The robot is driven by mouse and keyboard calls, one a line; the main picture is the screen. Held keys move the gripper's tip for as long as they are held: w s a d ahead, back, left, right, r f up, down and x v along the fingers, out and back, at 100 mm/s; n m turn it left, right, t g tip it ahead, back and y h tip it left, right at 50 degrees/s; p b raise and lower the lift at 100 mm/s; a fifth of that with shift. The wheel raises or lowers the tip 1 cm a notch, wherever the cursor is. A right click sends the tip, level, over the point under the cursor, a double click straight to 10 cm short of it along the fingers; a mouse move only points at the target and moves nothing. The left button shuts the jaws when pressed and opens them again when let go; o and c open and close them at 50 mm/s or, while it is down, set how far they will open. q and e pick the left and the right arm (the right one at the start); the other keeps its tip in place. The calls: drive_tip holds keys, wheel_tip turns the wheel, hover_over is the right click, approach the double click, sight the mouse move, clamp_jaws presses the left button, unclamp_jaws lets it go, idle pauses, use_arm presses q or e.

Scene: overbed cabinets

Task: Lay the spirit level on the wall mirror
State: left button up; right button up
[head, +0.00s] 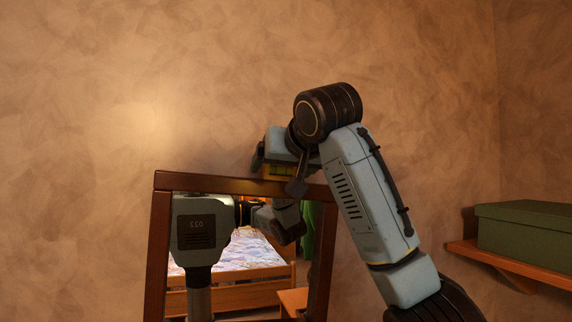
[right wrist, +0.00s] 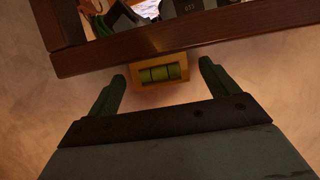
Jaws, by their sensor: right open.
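The wall mirror (head: 235,183) has a dark brown wooden frame and stands at the lower middle of the head view. The small yellow spirit level (head: 279,171) with green vials is at the frame's top edge, under my right gripper and partly hidden by it. In the right wrist view the level (right wrist: 160,70) lies along the edge of the mirror frame (right wrist: 180,38) and appears to touch it. My right gripper (right wrist: 161,72) is open, with one finger on each side of the level and a visible gap at both sides. My left gripper is not in view.
A wooden shelf (head: 500,264) with a green box (head: 525,229) is on the right wall. The mirror reflects a bed and parts of my body. The textured wall (head: 90,130) left of and above the mirror is clear.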

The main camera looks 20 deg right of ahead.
drive_tip(key=b+v, duration=0.5)
drive_tip(key=v, duration=0.8)
drive_tip(key=shift+s+r, duration=0.15)
